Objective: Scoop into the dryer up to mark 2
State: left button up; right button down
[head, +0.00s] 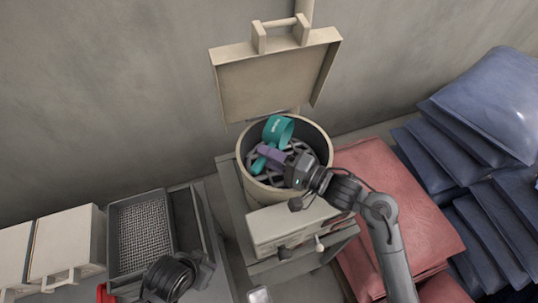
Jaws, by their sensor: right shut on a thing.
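The dryer (328,151) is a round cream drum on a grey stand, with its square lid (275,85) raised behind it. Dark spoke-like bars show inside its mouth. A teal scoop (279,129) is over the mouth, its round cup toward the back rim and tilted. My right gripper (270,155) is shut on the scoop's handle, reaching in from the right over the drum. The scoop's contents, the fill level and any marks in the dryer cannot be made out. My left gripper (178,276) is at the bottom left, near a grey bin; its fingers are unclear.
The grey bin (112,232) holds a pale speckled mass. Cream boxes (62,243) stand left of it, and a red item (103,292) shows at its front. A cream unit (285,228) sits before the drum. Red sacks (385,185) and blue sacks (490,105) crowd the right side.

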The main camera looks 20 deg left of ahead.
jog(key=shift+r+y, duration=0.75)
jog(key=shift+y, duration=0.05)
dwell(0.6)
jog(key=shift+p, duration=0.3)
jog(key=s+d+r+p, duration=0.3)
jog(key=r+p, duration=0.5)
jog(key=p, duration=0.5)
jog(key=shift+s+d+p, duration=0.3)
jog(key=shift+s+p, duration=0.05)
jog(key=shift+s, duration=0.55)
